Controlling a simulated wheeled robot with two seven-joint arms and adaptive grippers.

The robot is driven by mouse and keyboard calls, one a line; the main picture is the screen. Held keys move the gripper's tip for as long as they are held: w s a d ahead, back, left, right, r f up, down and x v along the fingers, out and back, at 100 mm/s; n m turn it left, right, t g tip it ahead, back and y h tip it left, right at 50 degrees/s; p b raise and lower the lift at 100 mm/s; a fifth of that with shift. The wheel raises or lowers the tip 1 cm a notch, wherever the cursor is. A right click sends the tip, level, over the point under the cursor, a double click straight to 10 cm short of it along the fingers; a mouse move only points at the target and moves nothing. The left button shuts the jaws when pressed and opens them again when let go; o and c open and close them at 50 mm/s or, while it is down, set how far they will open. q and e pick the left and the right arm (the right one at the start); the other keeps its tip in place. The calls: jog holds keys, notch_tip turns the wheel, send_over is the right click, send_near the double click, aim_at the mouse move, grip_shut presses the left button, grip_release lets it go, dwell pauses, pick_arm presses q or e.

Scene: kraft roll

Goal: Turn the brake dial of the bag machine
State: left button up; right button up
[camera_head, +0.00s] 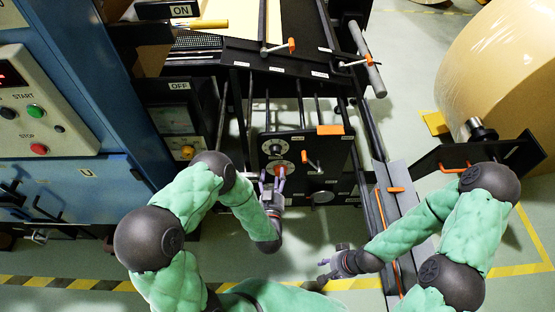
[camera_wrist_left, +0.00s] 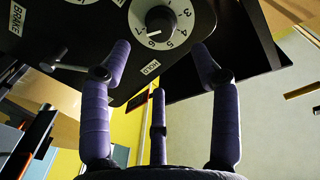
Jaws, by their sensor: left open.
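The black machine panel (camera_head: 325,155) carries two round dials. The upper dial (camera_head: 275,147) has a white ring and black knob; the lower dial (camera_head: 283,170) has a reddish centre. In the left wrist view a white numbered dial (camera_wrist_left: 160,18) with a black knob is partly cut off at the top, near "BRAKE" and "HOLD" labels; which head-view dial this is, I cannot tell. My left gripper (camera_head: 272,182) is open and empty just below the lower dial; its fingers (camera_wrist_left: 160,75) are spread below the numbered dial. My right gripper (camera_head: 323,270) is open and empty, low and away from the panel.
An orange-handled lever (camera_head: 305,157) sits right of the dials. A blue control cabinet (camera_head: 75,180) stands at the left. A large kraft roll (camera_head: 500,80) is at the right, with a grey rail (camera_head: 395,200) before it. Green floor with yellow-black tape lies below.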

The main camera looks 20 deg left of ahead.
aim_at(275, 154)
pick_arm(q)
jog(key=b+x, duration=0.2)
jog(key=x, duration=0.6)
jog(key=shift+w, duration=0.4)
jog(key=c, duration=1.1)
